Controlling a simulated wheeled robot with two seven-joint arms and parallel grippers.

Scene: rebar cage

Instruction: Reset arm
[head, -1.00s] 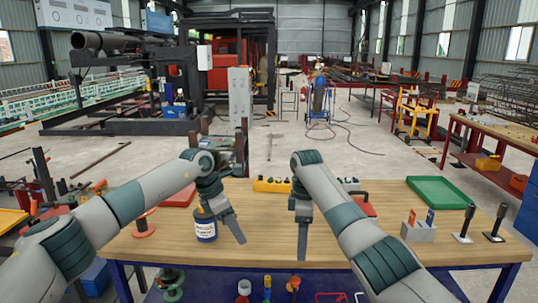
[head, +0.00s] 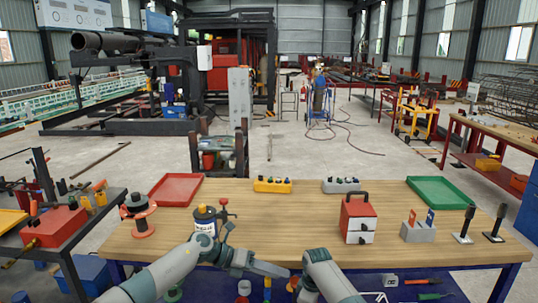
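My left arm comes in from the lower left. Its gripper (head: 270,268) lies at the near edge of the wooden table (head: 300,215), pointing right. I see its fingers from the side as one dark slab, so whether they are open or shut cannot be told. No object shows at their tips. My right arm (head: 328,275) is low at the bottom centre. Its gripper is mostly hidden behind the forearm, with only a dark part showing below the wrist. Both arms are folded in close to the table's near edge.
On the table stand a red tray (head: 175,189), a spool (head: 138,214), a labelled blue can (head: 205,221), a yellow block (head: 272,186), a grey block (head: 341,186), a red-and-white box (head: 358,218), a green tray (head: 438,191) and a grey holder (head: 418,232). The table's middle is clear.

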